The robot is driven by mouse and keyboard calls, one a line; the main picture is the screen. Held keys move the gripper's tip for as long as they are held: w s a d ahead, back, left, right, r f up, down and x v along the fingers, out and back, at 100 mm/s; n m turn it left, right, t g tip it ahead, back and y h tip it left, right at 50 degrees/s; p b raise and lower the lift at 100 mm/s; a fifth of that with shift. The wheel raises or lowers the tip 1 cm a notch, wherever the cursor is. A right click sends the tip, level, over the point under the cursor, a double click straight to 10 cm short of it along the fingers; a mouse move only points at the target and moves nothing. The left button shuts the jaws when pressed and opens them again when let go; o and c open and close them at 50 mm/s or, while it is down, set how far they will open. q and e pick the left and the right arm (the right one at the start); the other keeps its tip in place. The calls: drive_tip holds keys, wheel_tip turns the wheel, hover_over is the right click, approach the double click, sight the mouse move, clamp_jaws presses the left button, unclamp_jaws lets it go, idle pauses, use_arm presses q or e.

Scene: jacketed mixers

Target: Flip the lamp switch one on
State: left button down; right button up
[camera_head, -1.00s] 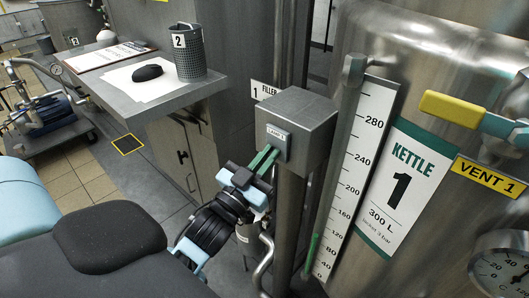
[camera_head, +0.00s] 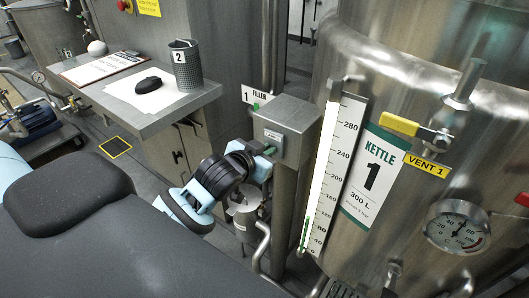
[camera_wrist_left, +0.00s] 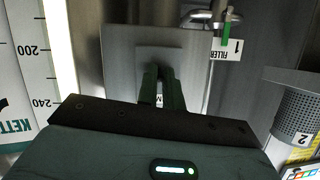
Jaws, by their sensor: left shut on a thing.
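The grey switch box (camera_head: 288,118) stands on a post left of the kettle, with a small lamp label (camera_head: 273,136) on its front. My left gripper (camera_head: 269,150) is at the box front, just below the label. Its green fingers also show in the left wrist view (camera_wrist_left: 162,88), close together against the plate (camera_wrist_left: 160,55). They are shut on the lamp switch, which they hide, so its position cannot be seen. A bright lit strip (camera_head: 325,150) runs along the kettle's level scale and also shows in the wrist view (camera_wrist_left: 60,40). My right gripper is not in view.
The steel kettle (camera_head: 400,70) with its number sign (camera_head: 373,175), yellow vent handle (camera_head: 399,124) and dial gauge (camera_head: 459,227) stands right of the post. A shelf (camera_head: 150,122) at the left holds a mesh cup (camera_head: 186,68) and a black mouse (camera_head: 148,85).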

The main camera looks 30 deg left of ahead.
use_arm(q)
drive_tip(key=shift+d+r+g, duration=0.1)
drive_tip(key=shift+r+g, duration=0.05)
drive_tip(key=shift+g, duration=0.45)
drive_tip(key=c, duration=1.6)
unclamp_jaws()
drive_tip(key=shift+w, duration=0.1)
drive_tip(key=shift+o, duration=0.2)
drive_tip(key=v, duration=0.8)
drive_tip(key=shift+w+r, duration=0.1)
drive_tip(key=shift+w, duration=0.05)
